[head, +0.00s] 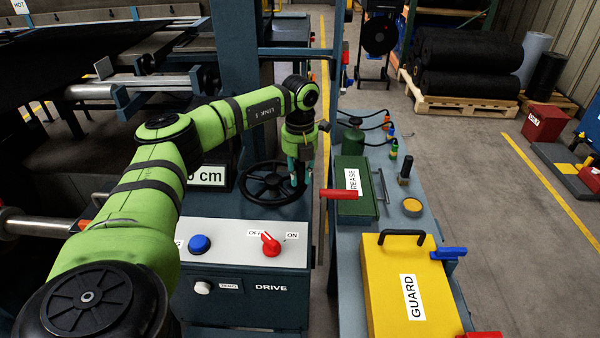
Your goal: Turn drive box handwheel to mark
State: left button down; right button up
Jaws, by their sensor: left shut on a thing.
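The black handwheel (271,181) lies on top of the drive box (240,283), behind its sloped control panel. My left arm reaches in from the left, and my left gripper (299,178) points down at the wheel's right side. The gripper is shut on the handwheel there, and its fingers hide that part of the rim. A display (208,175) reading "0 cm" stands left of the wheel, its left part hidden by my arm. I cannot make out a mark on the wheel. My right gripper is not in view.
The panel has a blue button (200,243) and a red OFF/ON switch (270,244). Right of the box, a bench carries a green GREASE box (351,208), a red-handled tool (338,194) and a yellow GUARD (400,265). A blue post (238,75) rises behind the wheel.

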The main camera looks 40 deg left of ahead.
aim_at(267, 198)
pick_arm(q)
jog(key=s+m, duration=0.2)
jog(key=m, duration=0.1)
jog(key=shift+s+d+m+p, duration=0.1)
jog(key=shift+d+m+p, duration=0.2)
jog(key=shift+d+p, duration=0.05)
jog(key=shift+s+f+m, duration=0.1)
jog(key=shift+s+m, duration=0.5)
jog(key=shift+m, duration=0.3)
jog(key=s+m, duration=0.1)
jog(key=m, duration=0.1)
jog(key=shift+s+m, duration=0.35)
jog(key=shift+m, duration=0.05)
jog(key=s+m, duration=0.1)
jog(key=m, duration=0.1)
jog(key=s+a+m+b, duration=0.1)
jog(key=m, duration=0.1)
jog(key=shift+s+a, duration=0.15)
jog(key=shift+s, duration=0.1)
jog(key=shift+s+a+m+b, duration=0.25)
jog(key=shift+s+a+m, duration=0.1)
jog(key=shift+m, duration=0.5)
jog(key=shift+s+a+m+b, duration=0.2)
jog(key=shift+s+a+m, duration=0.15)
jog(key=shift+m, duration=0.5)
jog(key=c, duration=1.1)
grip_release()
jog(key=shift+o, duration=0.2)
jog(key=shift+s+a, duration=0.1)
jog(key=shift+s, duration=0.05)
